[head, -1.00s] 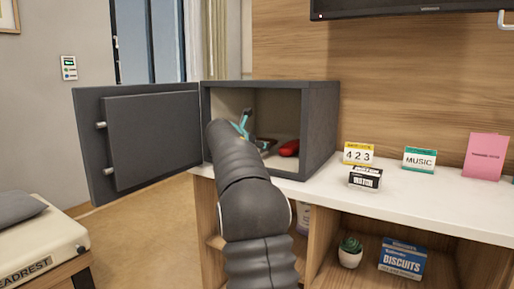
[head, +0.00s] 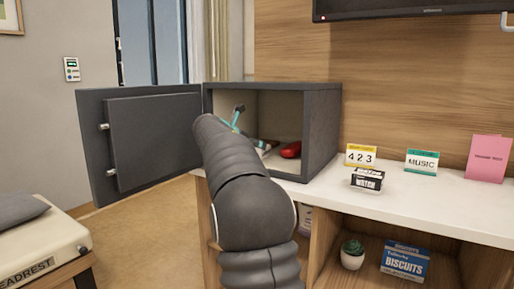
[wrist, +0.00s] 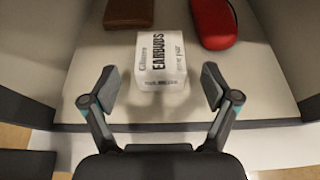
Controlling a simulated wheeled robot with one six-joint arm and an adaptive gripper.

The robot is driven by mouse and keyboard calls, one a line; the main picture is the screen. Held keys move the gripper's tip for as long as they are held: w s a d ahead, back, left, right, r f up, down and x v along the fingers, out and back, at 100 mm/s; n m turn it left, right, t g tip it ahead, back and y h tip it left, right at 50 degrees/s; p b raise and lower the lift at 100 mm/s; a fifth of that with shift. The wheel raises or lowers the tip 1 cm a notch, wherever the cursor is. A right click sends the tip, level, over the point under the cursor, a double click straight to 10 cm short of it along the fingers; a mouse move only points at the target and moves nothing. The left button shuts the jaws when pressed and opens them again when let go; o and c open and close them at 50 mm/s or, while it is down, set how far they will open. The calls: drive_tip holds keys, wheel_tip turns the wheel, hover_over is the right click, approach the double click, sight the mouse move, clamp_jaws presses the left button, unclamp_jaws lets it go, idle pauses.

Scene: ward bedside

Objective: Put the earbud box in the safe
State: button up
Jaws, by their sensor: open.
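The safe (head: 321,130) stands on the white counter with its door (head: 140,140) swung wide open to the left. In the wrist view the white earbud box (wrist: 161,62), lettered EARBUDS, rests on the pale safe floor (wrist: 215,95), inside the front edge. My gripper (wrist: 160,88) is open, its two fingers apart on either side of the near end of the box and not touching it. In the head view my arm hides the box, and part of my gripper (head: 235,118) shows at the safe's opening.
Inside the safe, a red case (wrist: 213,22) lies right of the box and a brown wallet-like item (wrist: 129,12) lies behind left. On the counter right of the safe are a 423 card (head: 360,155), a small black-and-white box (head: 367,180) and a MUSIC card (head: 421,161).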

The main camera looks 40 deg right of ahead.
drive_tip(key=v, duration=0.6)
drive_tip(key=s+a+f+m+y, duration=0.4)
drive_tip(key=s+a+f+m, duration=0.3)
drive_tip(key=s+a, duration=0.3)
drive_tip(key=s+a+f+m+y, duration=0.4)
drive_tip(key=s+a+f+m, duration=0.4)
drive_tip(key=s+a, duration=0.3)
drive_tip(key=s+a+f+m+y, duration=0.4)
drive_tip(key=s+a+f+m, duration=0.3)
drive_tip(key=s, duration=0.9)
drive_tip(key=a+f, duration=0.2)
drive_tip(key=a, duration=0.1)
drive_tip(key=shift+a+m+y, duration=0.3)
drive_tip(key=shift+a, duration=0.05)
